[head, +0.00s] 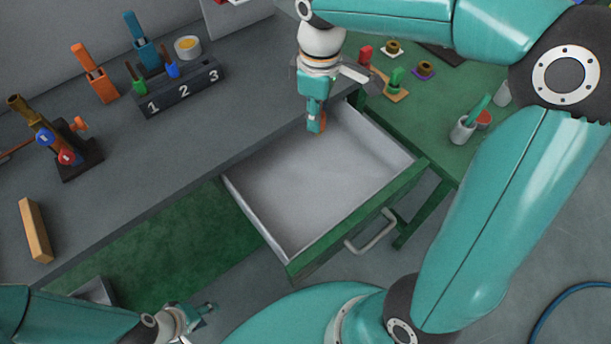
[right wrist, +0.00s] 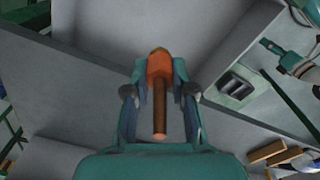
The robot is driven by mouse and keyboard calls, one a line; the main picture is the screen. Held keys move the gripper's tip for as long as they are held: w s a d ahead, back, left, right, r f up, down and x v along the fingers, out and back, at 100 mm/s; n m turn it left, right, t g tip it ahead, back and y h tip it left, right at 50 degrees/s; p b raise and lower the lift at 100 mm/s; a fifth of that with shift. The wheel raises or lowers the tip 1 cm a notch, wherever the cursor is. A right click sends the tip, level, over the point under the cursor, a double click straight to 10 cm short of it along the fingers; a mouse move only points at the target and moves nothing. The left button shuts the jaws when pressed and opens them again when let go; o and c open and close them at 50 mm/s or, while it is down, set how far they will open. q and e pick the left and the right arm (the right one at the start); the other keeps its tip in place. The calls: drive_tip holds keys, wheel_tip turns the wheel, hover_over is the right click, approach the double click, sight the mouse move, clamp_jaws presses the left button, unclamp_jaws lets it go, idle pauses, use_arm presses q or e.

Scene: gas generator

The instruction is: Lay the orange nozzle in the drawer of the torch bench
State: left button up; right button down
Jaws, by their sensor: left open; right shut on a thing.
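The orange nozzle (right wrist: 159,65) with its brown tube sits between the fingers of my right gripper (right wrist: 160,95) in the right wrist view. In the head view my right gripper (head: 316,122) points down over the back left part of the open drawer (head: 300,195), and only a bit of the orange nozzle (head: 322,121) shows beside the fingers. I cannot tell its exact height above the drawer floor. The drawer is pulled out of the torch bench (head: 130,190) and its visible grey floor is bare. My left gripper (head: 206,308) is open and empty, low in front of the bench.
A numbered rack (head: 180,90) with green and blue pieces stands on the bench top, near an orange piece (head: 95,75), a blue piece (head: 142,42), a torch stand (head: 75,158) and a wooden block (head: 35,230). A green table (head: 440,105) with small parts and cups lies right of the drawer.

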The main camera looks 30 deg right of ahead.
sight(317, 135)
drive_tip(key=shift+s+f+b, duration=0.15)
drive_tip(key=shift+f+b, duration=0.55)
drive_tip(key=shift+f, duration=9.2)
drive_tip(key=c, duration=1)
unclamp_jaws()
drive_tip(key=shift+r, duration=0.1)
wheel_tip(317, 135, up, 12)
drive_tip(key=shift+f+p, duration=0.1)
drive_tip(key=shift+p, duration=0.45)
